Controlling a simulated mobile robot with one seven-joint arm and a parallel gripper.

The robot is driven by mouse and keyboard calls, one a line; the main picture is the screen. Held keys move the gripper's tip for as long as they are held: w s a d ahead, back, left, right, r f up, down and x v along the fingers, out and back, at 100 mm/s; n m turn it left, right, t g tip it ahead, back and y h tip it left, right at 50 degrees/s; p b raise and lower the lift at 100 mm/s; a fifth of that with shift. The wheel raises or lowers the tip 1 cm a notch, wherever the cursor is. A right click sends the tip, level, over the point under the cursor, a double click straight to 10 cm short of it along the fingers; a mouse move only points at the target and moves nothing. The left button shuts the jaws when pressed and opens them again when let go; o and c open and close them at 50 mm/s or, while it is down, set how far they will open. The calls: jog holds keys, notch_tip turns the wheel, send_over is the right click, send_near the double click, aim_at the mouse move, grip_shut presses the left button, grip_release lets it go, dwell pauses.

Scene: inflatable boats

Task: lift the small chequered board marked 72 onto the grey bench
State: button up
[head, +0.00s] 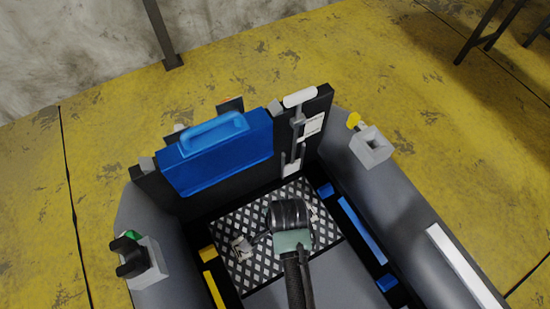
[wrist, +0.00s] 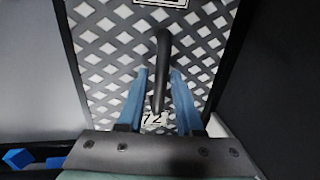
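The chequered board (head: 262,268), black and white, lies inside the boat by the dark transom. In the head view my arm covers part of the board and hides the fingertips. A flat grey surface (head: 325,285), apparently the bench, lies at the board's near edge.
A blue case (head: 222,155) stands against the transom (head: 320,115). Inflated grey tubes (head: 390,210) flank the board on both sides. Blue (head: 362,230) and yellow (head: 214,290) strips run along the inner sides. Yellow worn floor (head: 450,130) surrounds the boat.

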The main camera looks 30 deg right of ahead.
jog(key=shift+w+f, duration=0.1)
jog(key=shift+f, duration=0.3)
jog(key=shift+c, duration=0.3)
grip_shut()
jog(key=shift+r, duration=0.1)
dwell(0.8)
